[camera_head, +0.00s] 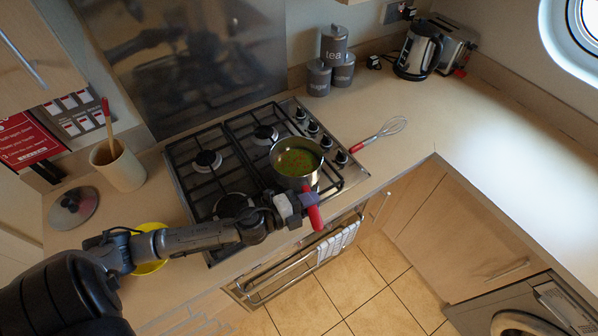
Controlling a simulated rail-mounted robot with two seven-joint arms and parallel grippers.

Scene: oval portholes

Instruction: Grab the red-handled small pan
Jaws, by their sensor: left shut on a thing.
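The small pan (296,162) is silver, with green contents and some red bits in it. It is at the right front of the gas hob (205,183), and I cannot tell whether it rests on the grate or is lifted. Its red handle (315,216) points toward the front edge of the counter. My left gripper (305,203) is shut on the red handle, close to the pan's body. The fingers partly hide the handle. My right gripper is not in view.
A red-handled whisk (380,133) lies right of the hob. Grey canisters (334,48), a kettle (418,50) and a toaster (455,50) stand at the back. A utensil pot (119,165), glass lid (73,207) and yellow bowl (150,267) are left. The right counter is clear.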

